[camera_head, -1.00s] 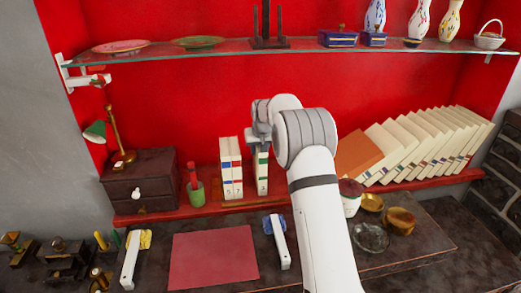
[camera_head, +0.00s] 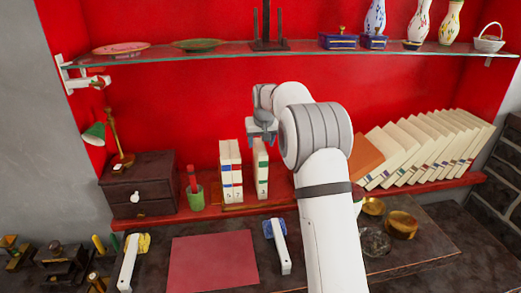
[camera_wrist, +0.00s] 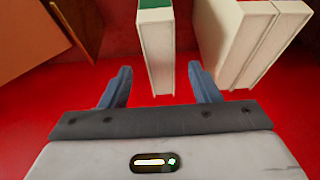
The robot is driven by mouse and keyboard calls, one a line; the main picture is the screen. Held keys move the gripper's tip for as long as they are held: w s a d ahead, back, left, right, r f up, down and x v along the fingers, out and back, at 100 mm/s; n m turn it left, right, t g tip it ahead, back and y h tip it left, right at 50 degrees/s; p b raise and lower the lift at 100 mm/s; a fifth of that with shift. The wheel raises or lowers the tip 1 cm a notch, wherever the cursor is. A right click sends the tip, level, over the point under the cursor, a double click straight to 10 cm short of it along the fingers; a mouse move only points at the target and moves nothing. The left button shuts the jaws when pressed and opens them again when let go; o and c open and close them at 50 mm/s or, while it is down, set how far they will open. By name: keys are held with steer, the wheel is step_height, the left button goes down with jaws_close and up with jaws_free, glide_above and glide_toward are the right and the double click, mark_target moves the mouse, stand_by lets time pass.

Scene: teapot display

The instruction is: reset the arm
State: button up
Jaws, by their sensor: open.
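My gripper (camera_wrist: 160,88) is open in the wrist view, its two blue-grey fingers apart. A white book with a green band (camera_wrist: 157,45) stands upright beyond the gap between the fingertips, and they do not close on it. In the head view my gripper (camera_head: 262,138) is small and partly hidden by my arm, just above the same book (camera_head: 261,172). Two more white books (camera_head: 230,172) stand upright to its left, and they also show at the right in the wrist view (camera_wrist: 245,40).
A red shelf (camera_head: 300,200) carries the books, a green cup (camera_head: 195,197), a dark drawer box (camera_head: 140,187) and a leaning row of books (camera_head: 430,148). A glass shelf (camera_head: 200,57) runs above. Brass bowls (camera_head: 401,225) sit at the lower right.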

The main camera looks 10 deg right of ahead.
steer(key=shift+s+r, duration=0.2)
steer(key=shift+r, duration=0.15)
steer(key=s+r, duration=0.4)
steer(key=s, duration=0.7)
steer(key=s+r, duration=0.3)
steer(key=s, duration=0.9)
steer(key=s+f, duration=0.2)
steer(key=s, duration=1)
steer(key=s+f+g, duration=0.1)
steer(key=s+f, duration=0.2)
steer(key=s, duration=0.9)
steer(key=shift+d+f, duration=0.25)
steer(key=shift+f, duration=0.1)
